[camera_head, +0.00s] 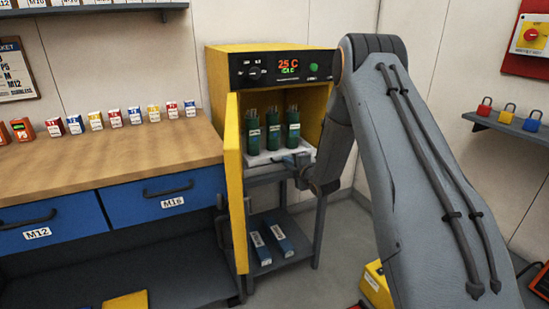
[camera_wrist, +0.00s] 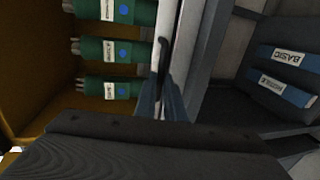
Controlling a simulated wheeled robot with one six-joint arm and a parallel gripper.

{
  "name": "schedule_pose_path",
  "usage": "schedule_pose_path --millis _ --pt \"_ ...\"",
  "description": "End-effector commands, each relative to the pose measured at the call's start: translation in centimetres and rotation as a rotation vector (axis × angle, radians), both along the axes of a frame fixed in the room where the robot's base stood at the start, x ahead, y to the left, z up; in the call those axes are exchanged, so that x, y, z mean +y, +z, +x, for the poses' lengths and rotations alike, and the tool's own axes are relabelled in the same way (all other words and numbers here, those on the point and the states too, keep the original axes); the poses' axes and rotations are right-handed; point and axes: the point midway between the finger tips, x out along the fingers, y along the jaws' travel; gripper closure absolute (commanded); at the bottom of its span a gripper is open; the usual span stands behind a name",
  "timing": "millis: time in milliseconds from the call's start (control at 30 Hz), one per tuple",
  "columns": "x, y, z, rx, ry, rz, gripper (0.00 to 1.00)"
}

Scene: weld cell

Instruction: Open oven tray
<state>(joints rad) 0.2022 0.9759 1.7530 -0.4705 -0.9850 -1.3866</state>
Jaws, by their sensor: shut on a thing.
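The yellow oven (camera_head: 268,58) stands on a grey stand, with its door (camera_head: 235,180) swung open to the left. Inside, a pale grey tray (camera_head: 262,162) carries three green canisters (camera_head: 274,128) with grey tops. The canisters also show in the wrist view (camera_wrist: 115,52), left of the tray's pale front edge (camera_wrist: 172,22). My gripper (camera_head: 291,161) is at the tray's front right, shut on the tray's front. In the wrist view my gripper (camera_wrist: 162,102) closes at the dark handle on that edge. The exact grip is partly hidden.
Two blue boxes (camera_head: 279,237) lie on the stand's lower shelf. A wooden workbench (camera_head: 110,162) with blue drawers and several small boxes is at left. A yellow case (camera_head: 376,282) is on the floor. Padlocks (camera_head: 507,113) sit on a right wall shelf.

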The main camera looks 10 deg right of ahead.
Motion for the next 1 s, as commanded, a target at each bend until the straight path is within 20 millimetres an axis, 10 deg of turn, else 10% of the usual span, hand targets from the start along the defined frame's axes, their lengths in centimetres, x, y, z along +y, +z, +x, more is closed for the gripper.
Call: schedule_pose_path --millis 600,1000 --pt "-3.3 0.1 -11.5 0.002 -0.015 0.001 1.00" --pt "-4.1 0.0 -15.8 0.001 -0.014 0.000 1.00"
